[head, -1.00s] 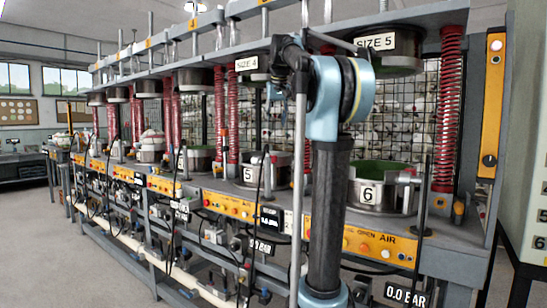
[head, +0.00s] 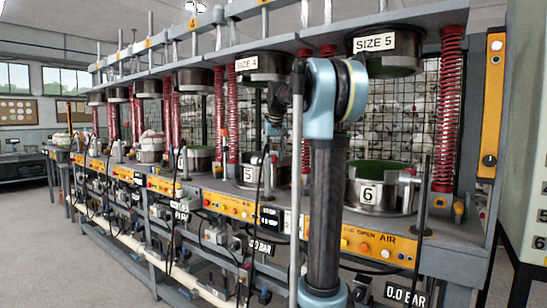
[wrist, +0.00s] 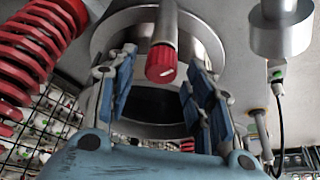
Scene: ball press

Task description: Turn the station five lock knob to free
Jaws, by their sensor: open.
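A red ribbed knob (wrist: 161,63) on the end of a grey metal shaft shows in the wrist view. My gripper (wrist: 158,76) is open, its blue-padded fingers spread to the left and right of the knob's line. I cannot tell whether they touch it or how deep it sits between them. No marking shows on the knob, so its lock or free setting cannot be read. In the head view, the pot marked 5 (head: 248,173) stands left of my arm. My gripper is small and partly hidden there, above and right of that pot.
A red coil spring (wrist: 38,48) is close on the left in the wrist view, and a grey cylinder (wrist: 281,28) is at upper right. In the head view, the pot marked 6 (head: 368,195) and a tall red spring (head: 449,110) stand right of my arm.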

